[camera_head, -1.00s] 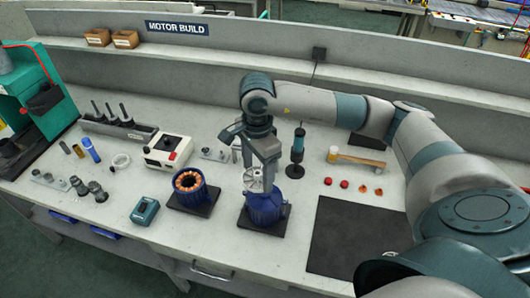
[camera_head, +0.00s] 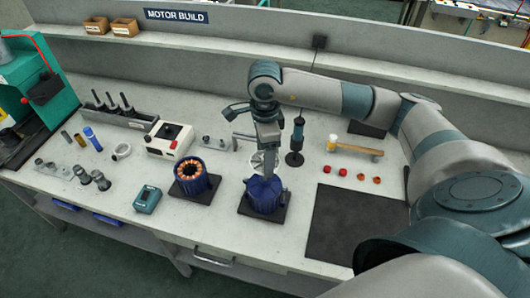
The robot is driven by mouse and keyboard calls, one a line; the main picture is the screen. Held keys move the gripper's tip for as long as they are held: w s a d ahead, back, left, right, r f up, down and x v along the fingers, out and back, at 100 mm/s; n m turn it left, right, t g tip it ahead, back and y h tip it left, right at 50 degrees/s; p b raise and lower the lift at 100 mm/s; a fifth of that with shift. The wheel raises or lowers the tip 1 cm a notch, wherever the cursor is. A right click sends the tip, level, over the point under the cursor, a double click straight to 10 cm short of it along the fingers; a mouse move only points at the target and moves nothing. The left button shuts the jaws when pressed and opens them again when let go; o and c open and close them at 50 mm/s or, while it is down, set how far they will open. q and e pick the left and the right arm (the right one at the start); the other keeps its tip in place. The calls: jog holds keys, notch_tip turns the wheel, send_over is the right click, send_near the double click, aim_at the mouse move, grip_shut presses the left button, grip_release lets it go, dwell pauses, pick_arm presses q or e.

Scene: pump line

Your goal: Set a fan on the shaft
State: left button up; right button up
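A dark blue finned motor (camera_head: 265,195) stands upright on a black square pad in the middle of the bench. A pale grey fan (camera_head: 257,161) shows at the motor's upper end, partly hidden by my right gripper. I cannot tell whether it sits on the shaft or is held over it. My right gripper (camera_head: 270,172) points down over the motor, with its fingers just right of and in front of the fan. The fingers overlap edge-on, so their gap is hidden. My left gripper is not in view.
Left of the motor stand an open stator with copper windings (camera_head: 191,174), a teal meter (camera_head: 147,199) and a white control box (camera_head: 169,140). A bare black mat (camera_head: 345,225) lies to the right.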

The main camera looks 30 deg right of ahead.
jog(key=shift+f+b, duration=0.5)
jog(key=shift+f, duration=1.3)
jog(key=shift+f+b, duration=1.25)
jog(key=shift+b, duration=0.45)
dwell(0.7)
jog(key=o, duration=0.9)
jog(key=shift+o, duration=1.1)
notch_tip(320, 180, up, 8)
jog(key=p, duration=0.3)
